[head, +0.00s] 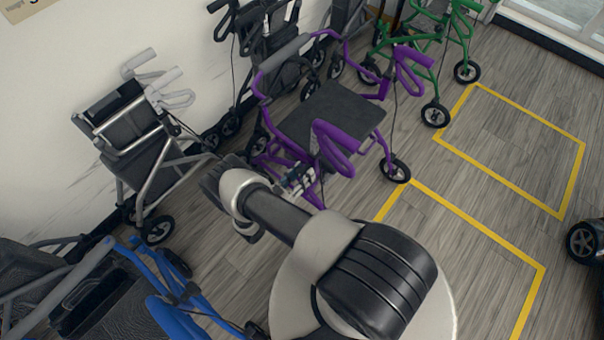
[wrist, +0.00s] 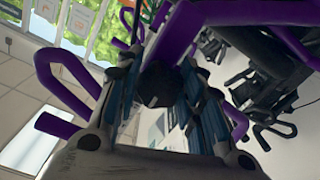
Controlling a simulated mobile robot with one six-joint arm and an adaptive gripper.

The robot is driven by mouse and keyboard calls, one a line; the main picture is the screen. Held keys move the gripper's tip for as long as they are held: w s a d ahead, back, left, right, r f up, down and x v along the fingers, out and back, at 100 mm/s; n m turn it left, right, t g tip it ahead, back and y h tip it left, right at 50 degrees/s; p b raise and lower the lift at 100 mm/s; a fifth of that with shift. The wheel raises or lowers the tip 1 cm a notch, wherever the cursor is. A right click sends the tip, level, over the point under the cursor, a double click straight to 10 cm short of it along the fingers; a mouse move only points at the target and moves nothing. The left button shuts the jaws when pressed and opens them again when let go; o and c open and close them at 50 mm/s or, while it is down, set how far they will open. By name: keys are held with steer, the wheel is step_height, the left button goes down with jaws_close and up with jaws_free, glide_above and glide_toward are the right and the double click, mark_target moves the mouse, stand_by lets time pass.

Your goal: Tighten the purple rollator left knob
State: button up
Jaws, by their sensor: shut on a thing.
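The purple rollator (head: 338,140) stands on the floor by the wall, with a dark seat and purple loop handles. My gripper (head: 298,180) is at its near side, low beside the frame. In the wrist view, a dark faceted knob (wrist: 157,87) sits between the two fingers of my gripper (wrist: 159,68), which are shut on it from both sides. Purple frame tubes (wrist: 205,14) run just beyond and above it. In the head view the knob is hidden by my gripper and wrist.
A grey rollator (head: 140,150) stands left by the wall, a blue rollator (head: 175,300) at the lower left, and a green rollator (head: 425,45) behind right. Yellow floor lines (head: 480,228) mark mostly clear floor at right. A dark wheel (head: 582,242) shows at the right edge.

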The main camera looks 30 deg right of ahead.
steer(key=o, duration=1.1)
steer(key=v, duration=1.2)
